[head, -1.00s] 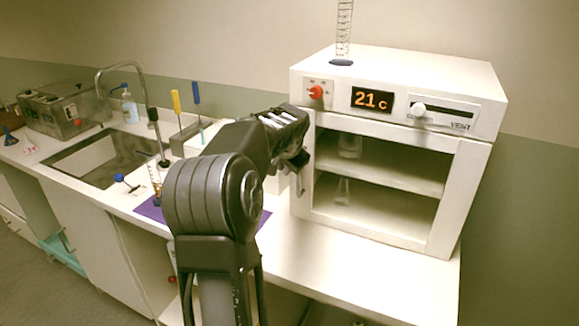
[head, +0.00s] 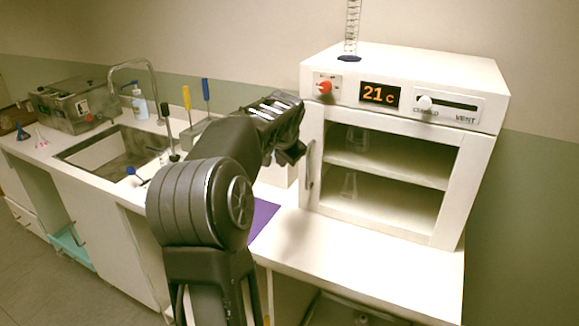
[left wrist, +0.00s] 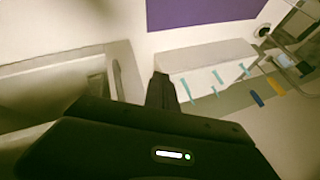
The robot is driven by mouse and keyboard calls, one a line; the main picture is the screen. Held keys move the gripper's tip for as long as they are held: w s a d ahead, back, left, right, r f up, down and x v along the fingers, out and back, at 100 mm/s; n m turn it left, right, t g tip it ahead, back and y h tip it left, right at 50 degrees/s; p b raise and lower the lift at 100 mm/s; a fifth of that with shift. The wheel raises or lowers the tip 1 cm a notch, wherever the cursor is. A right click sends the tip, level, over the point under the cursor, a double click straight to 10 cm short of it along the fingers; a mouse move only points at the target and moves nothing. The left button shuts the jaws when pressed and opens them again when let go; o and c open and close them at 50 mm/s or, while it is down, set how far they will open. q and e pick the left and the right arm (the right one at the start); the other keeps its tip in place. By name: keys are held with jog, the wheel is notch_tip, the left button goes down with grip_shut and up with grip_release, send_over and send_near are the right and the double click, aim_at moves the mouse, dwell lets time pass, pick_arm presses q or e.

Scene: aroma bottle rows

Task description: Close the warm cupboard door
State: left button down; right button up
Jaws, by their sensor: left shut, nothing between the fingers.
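The warm cupboard (head: 405,65) is a white box with a red knob and an orange 21 c display, at the right of the head view. Its framed glass door (head: 450,190) looks flush with the front, or nearly so; a small gap is hard to rule out. The upright handle (head: 309,165) is on the door's left edge. My left gripper (head: 291,156) is shut and empty, just left of the handle and apparently clear of it. Its dark fingers also show in the left wrist view (left wrist: 160,88). My right gripper is out of view.
A measuring cylinder (head: 352,30) stands on the cupboard. A purple mat (head: 262,217) lies on the bench behind my arm. A white rack (left wrist: 205,58) with teal-tipped tools shows in the wrist view. The sink (head: 110,152) is at the left. The bench before the cupboard is clear.

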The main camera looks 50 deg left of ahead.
pick_arm(q)
jog(key=s+a+r, duration=0.1)
jog(key=s+r, duration=0.3)
jog(key=r, duration=0.1)
jog(key=shift+b, duration=0.3)
jog(key=shift+r, duration=0.1)
